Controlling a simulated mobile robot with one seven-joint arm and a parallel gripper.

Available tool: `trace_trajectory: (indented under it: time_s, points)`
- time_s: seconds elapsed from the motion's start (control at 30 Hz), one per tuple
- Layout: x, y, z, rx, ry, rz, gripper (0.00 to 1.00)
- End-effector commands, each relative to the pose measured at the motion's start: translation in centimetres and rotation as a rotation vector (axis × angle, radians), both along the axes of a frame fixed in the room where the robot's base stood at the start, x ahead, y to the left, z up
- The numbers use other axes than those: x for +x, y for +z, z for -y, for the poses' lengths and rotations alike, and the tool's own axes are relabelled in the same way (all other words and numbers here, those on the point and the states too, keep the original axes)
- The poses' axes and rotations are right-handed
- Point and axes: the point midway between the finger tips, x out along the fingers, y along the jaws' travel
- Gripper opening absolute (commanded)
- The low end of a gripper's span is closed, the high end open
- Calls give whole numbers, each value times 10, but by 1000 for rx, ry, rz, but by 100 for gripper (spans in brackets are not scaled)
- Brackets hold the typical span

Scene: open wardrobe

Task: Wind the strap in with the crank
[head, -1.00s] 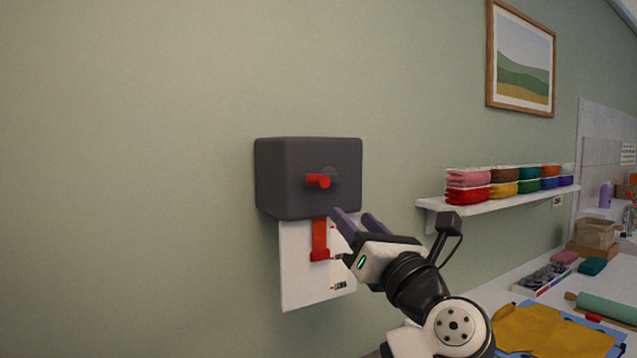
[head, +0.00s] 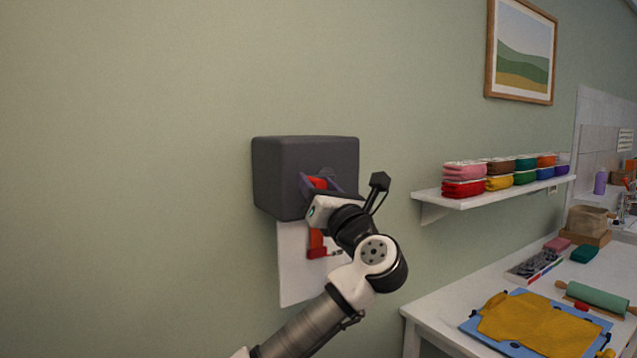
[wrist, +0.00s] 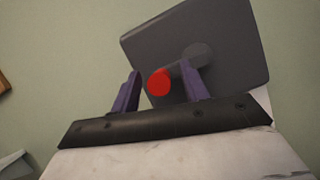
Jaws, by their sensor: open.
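The dark grey winder box (head: 290,165) is mounted on the green wall. Its red crank knob (head: 318,183) sticks out from the front; in the wrist view the round red end of the knob (wrist: 159,82) lies between the two purple fingers. A grey round hub (wrist: 197,55) shows behind the right finger. The red-orange strap (head: 316,240) hangs below the box, with a red end piece (head: 317,253); my wrist partly hides it.
A white panel (head: 293,265) hangs on the wall under the box. To the right are a shelf (head: 440,198) with several coloured tubs and a white table (head: 440,310) with yellow dough on a blue mat. The wall left of the box is clear.

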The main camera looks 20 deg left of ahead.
Motion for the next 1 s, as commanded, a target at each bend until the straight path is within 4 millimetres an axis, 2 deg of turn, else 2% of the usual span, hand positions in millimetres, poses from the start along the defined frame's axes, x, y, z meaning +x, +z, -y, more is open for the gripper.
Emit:
trace_trajectory:
  time_s: [0.17, 0.5, 0.77, 1.0]
  points:
    - [0, 0, 0, 0, 0, 0, 44]
    - [0, 0, 0, 0, 0, 0, 1]
    - [0, -4, 1, -19, -1, 23, 1]
    - [1, -14, 2, -96, -1, 122, 1]
